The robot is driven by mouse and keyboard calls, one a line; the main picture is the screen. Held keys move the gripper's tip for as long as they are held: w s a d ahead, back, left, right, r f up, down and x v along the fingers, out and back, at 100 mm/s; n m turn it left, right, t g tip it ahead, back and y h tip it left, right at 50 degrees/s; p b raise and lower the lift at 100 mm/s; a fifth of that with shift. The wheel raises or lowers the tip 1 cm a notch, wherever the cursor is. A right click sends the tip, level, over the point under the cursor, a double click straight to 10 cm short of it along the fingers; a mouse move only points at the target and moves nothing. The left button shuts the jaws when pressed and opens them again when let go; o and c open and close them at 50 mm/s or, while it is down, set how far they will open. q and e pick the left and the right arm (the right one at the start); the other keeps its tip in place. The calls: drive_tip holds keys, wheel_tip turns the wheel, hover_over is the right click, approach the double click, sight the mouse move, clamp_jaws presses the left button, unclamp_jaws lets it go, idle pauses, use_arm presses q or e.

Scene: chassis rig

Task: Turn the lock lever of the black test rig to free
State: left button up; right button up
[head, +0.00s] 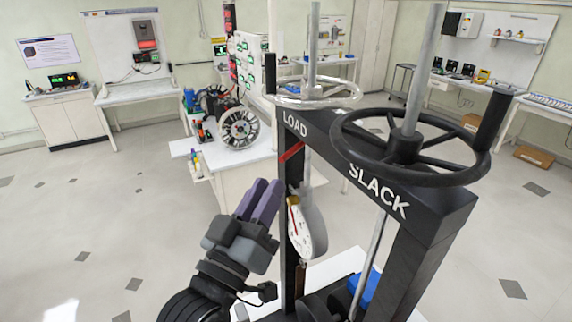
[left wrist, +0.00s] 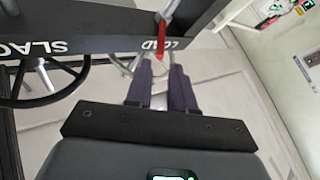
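The black test rig (head: 332,148) stands at centre right, its top beam lettered LOAD and SLACK. The lock lever is a short red bar (head: 291,151) on the beam's face under LOAD, slanting up to the right. In the left wrist view the red lever (left wrist: 161,40) hangs into view above the fingers. My left gripper (head: 264,184), with purple fingers, points up, below and left of the lever and apart from it. In the left wrist view, a gap shows between the fingers (left wrist: 160,70), with nothing held. My right gripper is not in view.
A black handwheel (head: 410,145) sits over SLACK and a pale metal handwheel (head: 313,92) over LOAD. A white dial gauge (head: 301,228) hangs beside the left post, right of my gripper. A white bench (head: 232,172) stands behind. Floor at left is clear.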

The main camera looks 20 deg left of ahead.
sight(286, 153)
use_arm(q)
drive_tip(key=shift+p+x, duration=1.5)
drive_tip(key=shift+x, duration=2.6)
clamp_jaws()
